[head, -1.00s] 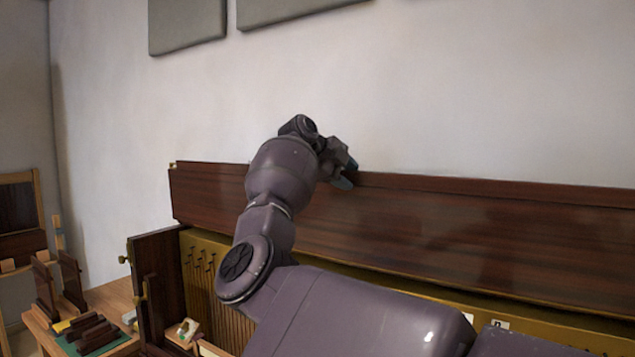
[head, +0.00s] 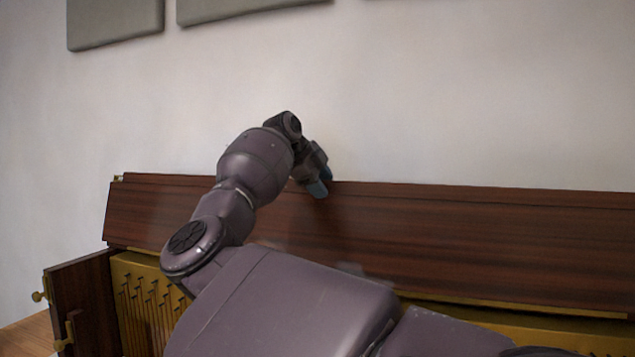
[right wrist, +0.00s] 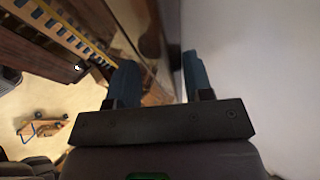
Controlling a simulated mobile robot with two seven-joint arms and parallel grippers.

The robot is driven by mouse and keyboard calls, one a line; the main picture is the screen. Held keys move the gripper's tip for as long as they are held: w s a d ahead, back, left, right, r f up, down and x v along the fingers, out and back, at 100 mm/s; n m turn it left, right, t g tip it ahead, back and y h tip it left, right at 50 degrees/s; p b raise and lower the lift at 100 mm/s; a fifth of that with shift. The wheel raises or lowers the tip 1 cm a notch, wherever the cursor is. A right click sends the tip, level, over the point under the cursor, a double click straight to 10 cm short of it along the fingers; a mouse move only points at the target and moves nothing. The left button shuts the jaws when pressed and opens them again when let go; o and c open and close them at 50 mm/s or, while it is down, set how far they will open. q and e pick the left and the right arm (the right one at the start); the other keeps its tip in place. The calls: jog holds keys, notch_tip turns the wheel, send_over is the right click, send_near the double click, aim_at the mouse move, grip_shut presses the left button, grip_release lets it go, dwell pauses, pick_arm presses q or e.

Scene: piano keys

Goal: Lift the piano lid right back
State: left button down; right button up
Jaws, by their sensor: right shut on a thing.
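The piano lid (head: 440,235) is a long dark brown wooden panel, raised and tilted back near the wall above the open piano case. My right gripper (head: 321,182) is at the lid's top edge, shut on it, with one blue finger showing on the front face. In the right wrist view, the two blue fingers (right wrist: 162,82) stand apart around the lid's edge, and the lid's brown face (right wrist: 125,22) runs off to the upper left. The fingers hide part of the contact. My left gripper is not in view.
The pale wall (head: 480,90) is close behind the lid, with grey panels (head: 115,22) high on it. Below the lid is the gold interior (head: 140,300) with strings. A brown side panel with brass knobs (head: 85,300) is at the left. My right arm covers the centre.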

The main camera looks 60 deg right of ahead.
jog(key=shift+f, duration=0.65)
jog(key=o, duration=0.8)
jog(key=shift+d, duration=0.15)
jog(key=shift+c, duration=0.2)
jog(key=shift+w+a+r, duration=0.2)
jog(key=shift+a+r, duration=0.05)
jog(key=shift+r, duration=0.25)
jog(key=b+v, duration=0.1)
jog(key=v, duration=0.9)
jog(key=shift+s+r, duration=0.1)
jog(key=shift+r, duration=0.05)
